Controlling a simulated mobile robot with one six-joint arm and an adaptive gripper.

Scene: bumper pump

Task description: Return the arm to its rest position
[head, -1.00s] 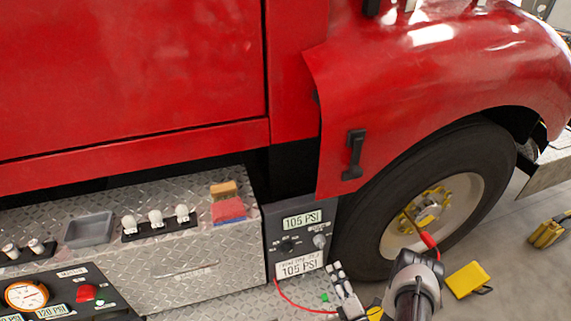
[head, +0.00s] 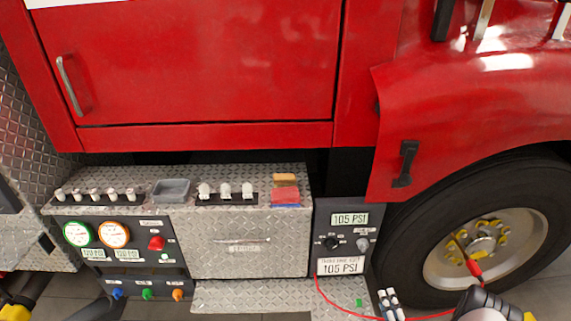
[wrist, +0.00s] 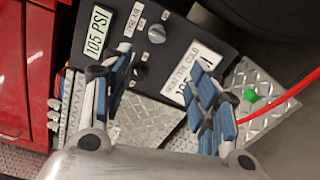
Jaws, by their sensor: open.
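My gripper (head: 388,304) shows at the bottom of the head view, below and right of the grey 105 PSI panel (head: 341,240). In the wrist view, my gripper (wrist: 165,88) has its two blue-padded fingers spread apart, with nothing between them. The 105 PSI panel (wrist: 180,55) lies beyond the fingers, and the right finger covers part of its lower label. A red hose (head: 330,303) runs from below the panel toward the wheel. A red chuck (head: 474,268) sits at the wheel hub, apart from my gripper.
The red truck body (head: 200,70) and the front tyre (head: 410,245) stand close by. A diamond-plate step (head: 250,230) holds a grey tray (head: 171,190), white knobs and a red cloth-like block (head: 285,194). A gauge panel (head: 110,250) is at left. The hose (wrist: 275,112) passes near the right finger.

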